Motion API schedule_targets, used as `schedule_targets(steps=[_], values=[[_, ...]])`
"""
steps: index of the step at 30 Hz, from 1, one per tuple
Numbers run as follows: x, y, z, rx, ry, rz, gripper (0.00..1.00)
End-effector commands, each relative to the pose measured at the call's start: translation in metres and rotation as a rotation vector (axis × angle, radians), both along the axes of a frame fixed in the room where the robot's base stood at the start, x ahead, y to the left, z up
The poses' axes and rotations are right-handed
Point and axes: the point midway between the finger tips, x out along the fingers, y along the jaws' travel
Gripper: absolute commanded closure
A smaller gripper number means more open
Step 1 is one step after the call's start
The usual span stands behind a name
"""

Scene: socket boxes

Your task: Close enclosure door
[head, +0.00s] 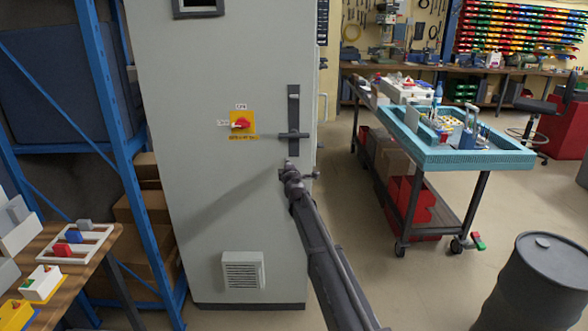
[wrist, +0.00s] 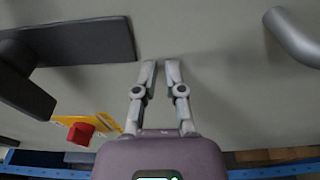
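The grey enclosure door (head: 205,195) fills the front of a tall cabinet and looks upright. No clear gap shows at its edge, so I cannot tell whether it is fully closed. A dark handle (head: 293,110) is on its right side; it also shows at the left in the wrist view (wrist: 75,42). A red rotary switch on a yellow plate (head: 243,123) sits left of the handle. My gripper (wrist: 160,66) has its fingertips nearly together, with nothing between them. They point at the door's grey face, beside the handle; contact cannot be told. In the head view my gripper (head: 290,166) is just below the handle.
A blue shelf frame (head: 108,100) stands close at the left. A wooden table (head: 62,268) with small parts is at lower left. A cart with a turquoise top (head: 470,158) stands right, a dark drum (head: 540,275) at lower right. Open floor lies between cabinet and cart.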

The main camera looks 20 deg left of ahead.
Motion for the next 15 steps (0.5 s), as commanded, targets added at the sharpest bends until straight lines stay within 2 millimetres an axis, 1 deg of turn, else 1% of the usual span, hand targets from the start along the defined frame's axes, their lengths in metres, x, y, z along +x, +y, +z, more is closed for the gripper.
schedule_targets(steps=[1, 6, 11, 13, 14, 15], values=[[0.014, 0.010, 0.001, -0.002, -0.001, 0.006, 1.00], [0.018, 0.019, 0.002, -0.003, -0.001, 0.018, 1.00], [0.019, 0.022, 0.002, -0.002, -0.001, 0.020, 1.00], [0.019, 0.022, 0.002, -0.002, -0.001, 0.020, 0.88], [0.019, 0.022, 0.002, -0.002, -0.001, 0.020, 0.84], [0.019, 0.023, 0.002, -0.002, -0.001, 0.020, 0.84]])
